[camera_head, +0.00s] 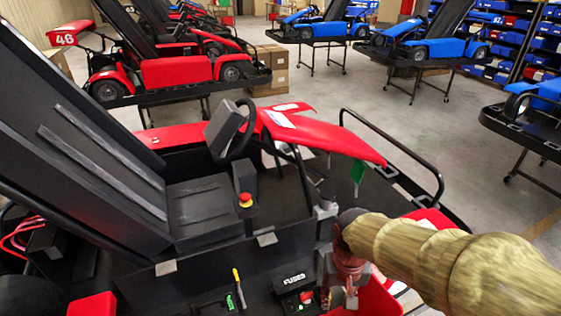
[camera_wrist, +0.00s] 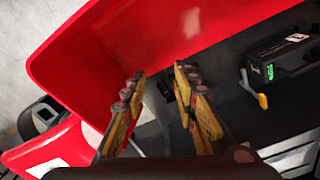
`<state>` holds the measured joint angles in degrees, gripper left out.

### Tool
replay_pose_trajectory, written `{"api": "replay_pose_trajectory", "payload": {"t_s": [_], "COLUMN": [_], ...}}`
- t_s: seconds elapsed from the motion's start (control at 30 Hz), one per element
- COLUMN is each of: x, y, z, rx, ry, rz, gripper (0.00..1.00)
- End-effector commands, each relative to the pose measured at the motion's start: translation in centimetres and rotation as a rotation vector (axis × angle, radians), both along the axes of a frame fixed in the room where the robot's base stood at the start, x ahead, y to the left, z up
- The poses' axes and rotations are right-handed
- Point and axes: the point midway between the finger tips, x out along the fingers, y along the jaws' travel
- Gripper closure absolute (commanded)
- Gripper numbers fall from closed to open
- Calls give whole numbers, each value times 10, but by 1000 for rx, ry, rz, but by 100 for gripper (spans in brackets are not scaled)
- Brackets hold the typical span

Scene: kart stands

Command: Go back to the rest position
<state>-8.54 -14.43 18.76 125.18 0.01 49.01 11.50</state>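My gripper (camera_wrist: 160,77) shows in the wrist view with its two brown fingers apart and nothing visible between them. It points at the inside of a red side panel (camera_wrist: 110,50) of the near kart. In the head view my arm comes in from the right, and my gripper (camera_head: 345,285) is low over the kart's near side, right of the black box marked FUSES (camera_head: 294,281). Its fingertips are hard to make out there. The near kart (camera_head: 200,210) is black and red, with a steering wheel and a red stop button (camera_head: 245,200).
A yellow-handled part (camera_head: 239,286) sits left of the fuse box; a yellow handle (camera_wrist: 262,101) also shows in the wrist view. A black tube rail (camera_head: 400,142) edges the kart's far side. Another red kart (camera_head: 170,72) and blue karts (camera_head: 425,48) stand behind. Grey floor lies between.

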Motion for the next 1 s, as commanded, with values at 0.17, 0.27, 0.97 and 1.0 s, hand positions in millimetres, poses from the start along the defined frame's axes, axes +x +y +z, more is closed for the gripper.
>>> {"api": "replay_pose_trajectory", "payload": {"t_s": [0.17,0.27,0.97,1.0], "x": [-41,-61,-85,-85], "y": [-21,-31,-53,-53], "z": [26,37,68,68], "rx": [2,-3,-17,-17], "ry": [-140,-226,-467,-467], "rz": [120,128,50,50], "gripper": [71,71,71,71]}}
